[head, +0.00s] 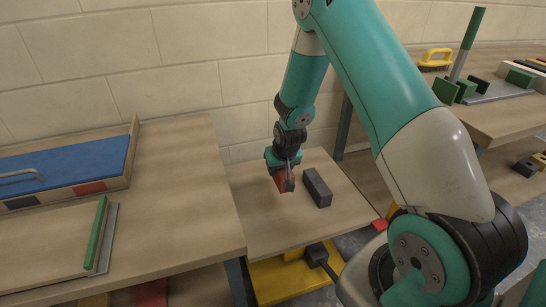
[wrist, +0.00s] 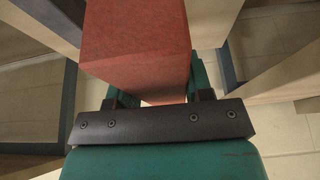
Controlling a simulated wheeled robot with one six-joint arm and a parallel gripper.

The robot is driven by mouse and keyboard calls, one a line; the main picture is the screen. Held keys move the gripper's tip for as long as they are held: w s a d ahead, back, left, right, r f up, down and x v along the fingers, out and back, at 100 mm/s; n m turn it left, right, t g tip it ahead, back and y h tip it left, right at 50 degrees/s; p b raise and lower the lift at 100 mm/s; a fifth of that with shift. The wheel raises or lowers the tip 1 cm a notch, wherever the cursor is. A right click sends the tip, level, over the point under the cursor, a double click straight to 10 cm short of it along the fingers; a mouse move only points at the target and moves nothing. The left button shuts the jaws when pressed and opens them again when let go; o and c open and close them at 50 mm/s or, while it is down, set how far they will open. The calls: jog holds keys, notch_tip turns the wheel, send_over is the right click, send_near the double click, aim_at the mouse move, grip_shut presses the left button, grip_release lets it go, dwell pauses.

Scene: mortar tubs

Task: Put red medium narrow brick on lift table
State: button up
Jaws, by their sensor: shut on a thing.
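My gripper (head: 284,172) is shut on a red brick (head: 281,182), which sits between its fingers. The same red brick fills the upper middle of the wrist view (wrist: 138,40), with my gripper (wrist: 160,95) on both sides of it. The lift table (head: 262,222) has a wooden top and a yellow base, and stands low between two benches. The red brick is over the lift table's top; I cannot tell whether it touches the top. A dark grey brick (head: 317,187) lies on the lift table just right of my gripper.
The left bench (head: 175,170) is higher than the lift table and carries a blue-lined tray (head: 133,150) and a green-edged tool (head: 97,235). The right bench (head: 490,115) holds a yellow-handled brush (head: 435,60) and several bricks. The lift table's front left is clear.

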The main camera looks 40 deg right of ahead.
jog(key=shift+f+b, duration=4.1)
jog(key=shift+f, duration=1.3)
jog(key=shift+f+b, duration=0.35)
jog(key=shift+f, duration=0.15)
jog(key=o, duration=1.4)
jog(key=p+v, duration=0.5)
jog(key=v, duration=1.2)
jog(key=shift+s+a+r, duration=0.1)
jog(key=shift+s+r, duration=0.05)
jog(key=shift+r, duration=0.05)
jog(key=s+a+r+n+y, duration=0.2)
jog(key=s+a+r, duration=0.1)
jog(key=a+r, duration=0.5)
jog(key=s+a+r+n+g+y, duration=0.2)
jog(key=s+a+r+n, duration=0.25)
jog(key=s+a, duration=0.35)
jog(key=s+a+r+n+g+y, duration=0.15)
jog(key=s+a+r+n, duration=0.35)
jog(key=s, duration=0.5)
notch_tip(320, 180, up, 26)
jog(key=a+m+p, duration=0.1)
jog(key=p, duration=2.4)
jog(key=shift+s+r+g, duration=0.2)
jog(key=shift+s+g, duration=0.15)
jog(key=shift+s, duration=0.05)
